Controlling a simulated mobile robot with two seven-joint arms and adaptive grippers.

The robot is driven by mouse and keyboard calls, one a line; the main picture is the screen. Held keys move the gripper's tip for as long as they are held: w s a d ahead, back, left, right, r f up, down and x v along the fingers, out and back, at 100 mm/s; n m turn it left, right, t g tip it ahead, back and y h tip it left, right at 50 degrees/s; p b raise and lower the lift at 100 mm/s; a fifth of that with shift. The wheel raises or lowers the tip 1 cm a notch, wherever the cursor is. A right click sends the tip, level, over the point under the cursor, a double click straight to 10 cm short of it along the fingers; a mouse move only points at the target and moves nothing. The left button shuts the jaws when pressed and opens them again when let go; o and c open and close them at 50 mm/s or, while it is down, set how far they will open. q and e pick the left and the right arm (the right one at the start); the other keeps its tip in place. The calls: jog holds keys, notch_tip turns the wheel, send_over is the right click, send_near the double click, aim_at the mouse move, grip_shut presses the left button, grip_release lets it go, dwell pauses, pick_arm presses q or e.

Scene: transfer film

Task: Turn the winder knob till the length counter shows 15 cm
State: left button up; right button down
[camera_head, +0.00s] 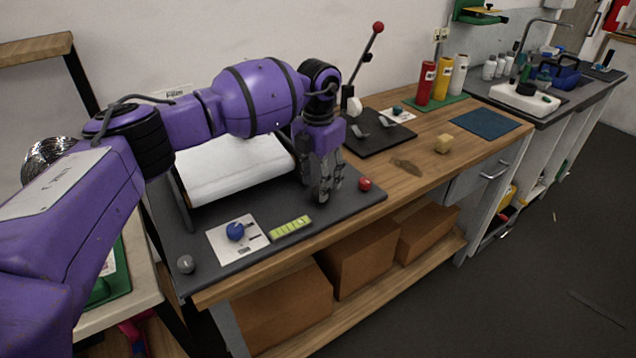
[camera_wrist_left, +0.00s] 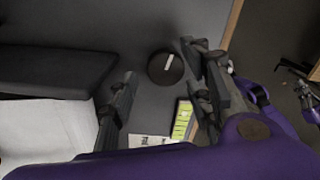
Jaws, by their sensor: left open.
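The winder (camera_head: 235,170) holds a white film roll on a dark base at the left of the bench. A lime-green strip with small marks, seemingly the length counter (camera_head: 290,228), lies at the base's front; I cannot read its value. It also shows in the left wrist view (camera_wrist_left: 182,120). My left gripper (camera_head: 325,198) is open and points down over the base, left of a red ball knob (camera_head: 365,183).
A blue ball knob (camera_head: 236,231) stands on a white card, and a grey ball (camera_head: 186,264) sits at the base's front left corner. A lever with a red tip (camera_head: 377,28) rises behind.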

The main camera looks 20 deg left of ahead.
pick_arm(q)
notch_tip(320, 180, up, 10)
jog(key=shift+r, duration=0.25)
dwell(0.4)
